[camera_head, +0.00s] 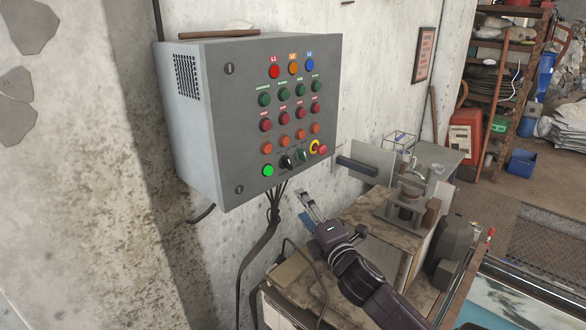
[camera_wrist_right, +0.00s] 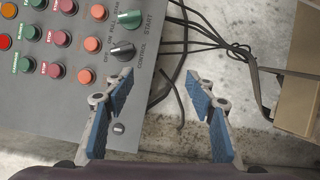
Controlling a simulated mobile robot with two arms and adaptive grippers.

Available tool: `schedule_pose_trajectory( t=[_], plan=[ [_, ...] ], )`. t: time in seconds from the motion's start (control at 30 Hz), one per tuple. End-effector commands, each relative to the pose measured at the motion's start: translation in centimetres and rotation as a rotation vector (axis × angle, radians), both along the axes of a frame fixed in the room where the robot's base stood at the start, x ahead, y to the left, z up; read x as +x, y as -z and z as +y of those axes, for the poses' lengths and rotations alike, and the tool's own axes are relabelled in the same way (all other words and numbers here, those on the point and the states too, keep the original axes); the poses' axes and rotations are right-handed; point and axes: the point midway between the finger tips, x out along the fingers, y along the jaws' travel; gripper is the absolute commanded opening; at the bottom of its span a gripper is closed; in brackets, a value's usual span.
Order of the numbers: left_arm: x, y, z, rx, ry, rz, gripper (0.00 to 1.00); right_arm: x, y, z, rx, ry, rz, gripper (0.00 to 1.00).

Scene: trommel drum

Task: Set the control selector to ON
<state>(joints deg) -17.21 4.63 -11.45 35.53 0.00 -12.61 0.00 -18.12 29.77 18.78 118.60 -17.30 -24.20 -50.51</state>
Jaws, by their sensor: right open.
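The control selector is a black knob (camera_head: 286,162) in the bottom row of the grey control box (camera_head: 215,115). It also shows in the right wrist view (camera_wrist_right: 123,50), beside lettering that reads CONTROL, with OFF and ON marks near it. Its exact setting is too small to tell. My right gripper (camera_head: 307,200) is open and empty, just below the box's lower edge. In the right wrist view its blue-padded fingers (camera_wrist_right: 160,85) are apart. The left finger overlaps the panel near the knob, and the right one is over the wall. My left gripper is not in view.
A green knob (camera_head: 303,155) and a red emergency stop (camera_head: 322,149) sit right of the selector, a lit green button (camera_head: 268,170) left of it. Black cables (camera_head: 268,225) hang below the box. A cluttered workbench (camera_head: 365,215) stands to the right.

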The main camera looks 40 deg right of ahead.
Motion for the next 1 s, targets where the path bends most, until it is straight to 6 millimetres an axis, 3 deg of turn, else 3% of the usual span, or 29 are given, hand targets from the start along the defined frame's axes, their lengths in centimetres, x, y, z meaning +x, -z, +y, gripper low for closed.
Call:
schedule_pose_trajectory(
  t=[0.03,0.1,0.23,0.37,0.8,1.0],
  plan=[
    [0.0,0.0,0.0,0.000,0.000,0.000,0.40,0.5,-1.9,-0.8,-0.085,-0.012,-0.027,0.51],
    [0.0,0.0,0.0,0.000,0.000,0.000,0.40,0.9,-3.8,-1.4,-0.178,-0.028,-0.053,0.51],
    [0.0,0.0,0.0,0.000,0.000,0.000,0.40,1.2,-5.7,-1.8,-0.266,-0.041,-0.079,0.51],
    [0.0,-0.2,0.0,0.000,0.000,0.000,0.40,2.1,-6.2,-2.1,-0.280,-0.043,-0.084,0.51],
    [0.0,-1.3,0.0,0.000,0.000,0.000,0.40,7.5,-7.0,-3.6,-0.273,-0.042,-0.083,0.51],
    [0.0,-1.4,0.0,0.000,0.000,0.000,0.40,8.5,-7.1,-3.8,-0.273,-0.044,-0.081,0.51]
  ],
)
